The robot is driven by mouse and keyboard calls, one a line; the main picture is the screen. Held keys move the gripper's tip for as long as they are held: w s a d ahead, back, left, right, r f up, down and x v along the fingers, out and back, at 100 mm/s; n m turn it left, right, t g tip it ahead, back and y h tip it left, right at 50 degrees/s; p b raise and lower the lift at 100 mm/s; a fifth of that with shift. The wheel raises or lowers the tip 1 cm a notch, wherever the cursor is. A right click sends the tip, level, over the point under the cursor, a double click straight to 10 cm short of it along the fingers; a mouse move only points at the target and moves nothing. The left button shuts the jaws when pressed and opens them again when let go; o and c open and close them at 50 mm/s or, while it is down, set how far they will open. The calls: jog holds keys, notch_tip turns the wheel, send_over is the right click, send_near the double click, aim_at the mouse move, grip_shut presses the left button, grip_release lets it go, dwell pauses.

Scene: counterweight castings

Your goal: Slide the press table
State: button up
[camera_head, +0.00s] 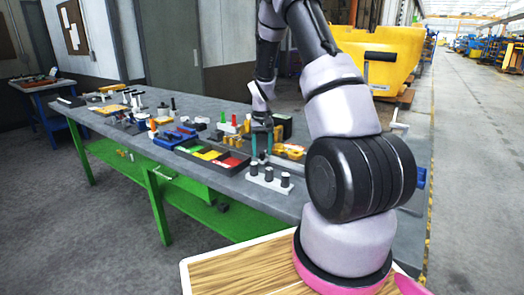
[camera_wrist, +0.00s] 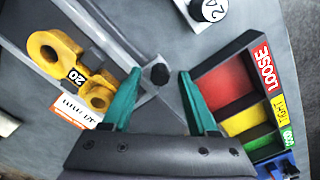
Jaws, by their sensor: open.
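My gripper (camera_wrist: 160,76) is open, with its two teal fingers pointing down over the workbench; it also shows in the head view (camera_head: 261,147). Between the fingertips, in the wrist view, is a dark round knob (camera_wrist: 159,74) at the corner of a grey flat fixture (camera_wrist: 112,42), which may be the press table. The fingers stand on either side of the knob; I cannot tell whether they touch it. A yellow casting (camera_wrist: 60,62) marked 20 lies left of the left finger. The rest of the fixture is partly hidden by my gripper.
A tray (camera_wrist: 212,62) with red, yellow and green compartments lies close to the right finger. In the head view, a white block with dark pegs (camera_head: 268,181) sits near the bench's front edge. Many small parts crowd the bench (camera_head: 225,110).

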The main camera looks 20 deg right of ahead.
jog(key=shift+f, duration=0.1)
grip_shut()
dwell(1.4)
